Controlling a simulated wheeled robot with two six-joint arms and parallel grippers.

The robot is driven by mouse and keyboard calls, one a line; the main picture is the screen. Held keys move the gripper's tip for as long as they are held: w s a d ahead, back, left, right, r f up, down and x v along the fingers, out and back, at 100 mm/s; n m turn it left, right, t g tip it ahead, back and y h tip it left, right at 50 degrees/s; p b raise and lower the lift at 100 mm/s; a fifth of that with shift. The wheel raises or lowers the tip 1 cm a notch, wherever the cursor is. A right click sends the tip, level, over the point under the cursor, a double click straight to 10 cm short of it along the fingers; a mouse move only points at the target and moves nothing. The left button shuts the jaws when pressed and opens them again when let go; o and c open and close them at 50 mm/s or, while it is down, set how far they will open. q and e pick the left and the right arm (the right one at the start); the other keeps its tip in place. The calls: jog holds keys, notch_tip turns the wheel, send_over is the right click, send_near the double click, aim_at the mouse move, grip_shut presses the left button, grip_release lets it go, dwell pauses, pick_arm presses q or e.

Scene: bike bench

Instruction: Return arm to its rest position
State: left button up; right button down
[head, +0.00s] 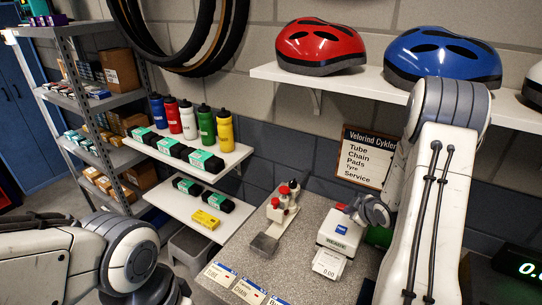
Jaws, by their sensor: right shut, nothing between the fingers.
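My right arm (430,185) comes down at the right of the view, white with black cables along it. My right gripper (350,208) is small and partly hidden behind my arm. It is shut and empty, above the back of the grey speckled counter, close to the white card terminal (344,232). I cannot tell whether it touches the terminal. My left arm (85,255) reaches in at the lower left, and its gripper does not show.
A counter (240,262) carries a stand with red knobs (283,205) and price cards. Shelves with bottles (190,120) and boxes (207,161) stand left. A red helmet (318,45) and a blue helmet (440,55) sit on a wall shelf near my right arm. A display (520,268) is lower right.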

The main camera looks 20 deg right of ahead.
jog(key=s+a+r+g+b, duration=0.1)
jog(key=a+g+b, duration=0.15)
jog(key=a, duration=0.95)
jog(key=s+a+r+g+b, duration=0.15)
jog(key=a+b, duration=0.25)
jog(key=a, duration=0.7)
jog(key=s+a+g+b, duration=0.1)
jog(key=s+a, duration=0.4)
jog(key=s, duration=0.3)
jog(key=s+a+g+y+b, duration=0.1)
jog(key=s+a+g+b, duration=0.1)
jog(key=s+a, duration=0.3)
jog(key=s+a+g+y+b, duration=0.1)
jog(key=s+a, duration=0.4)
jog(key=s, duration=0.6)
jog(key=shift+g+b, duration=0.3)
jog(key=shift+g, duration=0.3)
jog(key=shift+a, duration=0.1)
